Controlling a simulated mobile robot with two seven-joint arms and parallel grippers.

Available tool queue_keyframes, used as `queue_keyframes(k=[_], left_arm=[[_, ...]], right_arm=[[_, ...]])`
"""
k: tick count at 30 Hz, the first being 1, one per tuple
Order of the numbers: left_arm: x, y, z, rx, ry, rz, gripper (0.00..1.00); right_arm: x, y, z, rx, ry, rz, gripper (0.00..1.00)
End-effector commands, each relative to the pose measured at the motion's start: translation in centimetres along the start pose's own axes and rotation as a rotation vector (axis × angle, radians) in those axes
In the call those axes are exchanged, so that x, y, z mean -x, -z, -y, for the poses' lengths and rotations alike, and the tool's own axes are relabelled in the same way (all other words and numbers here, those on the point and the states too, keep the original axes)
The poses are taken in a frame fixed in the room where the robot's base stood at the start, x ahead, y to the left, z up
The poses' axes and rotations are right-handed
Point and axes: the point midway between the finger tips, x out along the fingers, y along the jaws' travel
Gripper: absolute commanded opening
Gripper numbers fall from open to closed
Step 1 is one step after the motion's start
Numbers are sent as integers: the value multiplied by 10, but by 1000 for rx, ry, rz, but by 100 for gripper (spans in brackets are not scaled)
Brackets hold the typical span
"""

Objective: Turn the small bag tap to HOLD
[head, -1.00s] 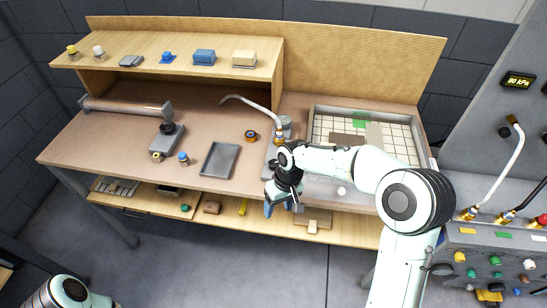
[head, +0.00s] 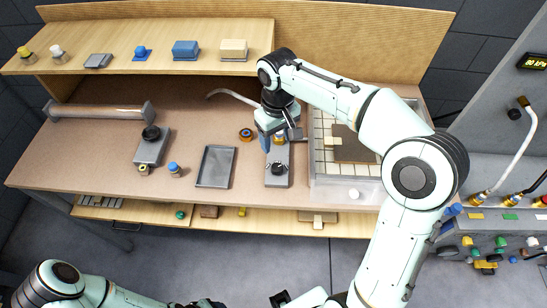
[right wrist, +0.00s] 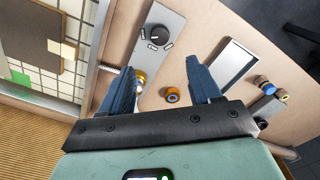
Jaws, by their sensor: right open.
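A grey plate (head: 277,180) with a round black knob (head: 279,168) lies on the bench just left of the grid tray. In the right wrist view the knob (right wrist: 158,37) has small white labels around it, too small to read. A brass fitting (right wrist: 140,77) sits at the plate's near end there, by the left finger. My right gripper (head: 281,138) is over the plate's back end, behind the knob and apart from it. In the right wrist view its blue fingers (right wrist: 160,75) are spread, with nothing held.
The grid tray (head: 345,184) stands right of the plate, partly hidden by my right arm. An orange ring (head: 246,134) and an empty grey tray (head: 215,166) lie to the left. Another black-knobbed block (head: 150,148) stands farther left. A pale hose (head: 235,97) curves behind my gripper.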

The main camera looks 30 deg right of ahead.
Motion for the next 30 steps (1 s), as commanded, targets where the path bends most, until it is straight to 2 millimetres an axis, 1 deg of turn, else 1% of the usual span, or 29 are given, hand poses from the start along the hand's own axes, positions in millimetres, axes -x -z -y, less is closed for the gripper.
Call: queue_keyframes(k=[1,9,15,18,21,30], left_arm=[[-4,-2,2,2,1,4,60],[-14,-7,8,4,4,10,60],[-18,-8,9,5,4,12,60],[-19,-8,10,5,5,13,60],[-19,-9,10,5,5,13,60],[-19,-8,10,5,5,13,60]], right_arm=[[-12,-2,0,0,1,7,63],[-70,-2,0,0,2,8,63],[-103,-2,0,0,2,6,63],[-112,-1,0,0,1,3,63],[-118,-1,0,1,1,2,63],[-120,0,0,0,1,1,63]])
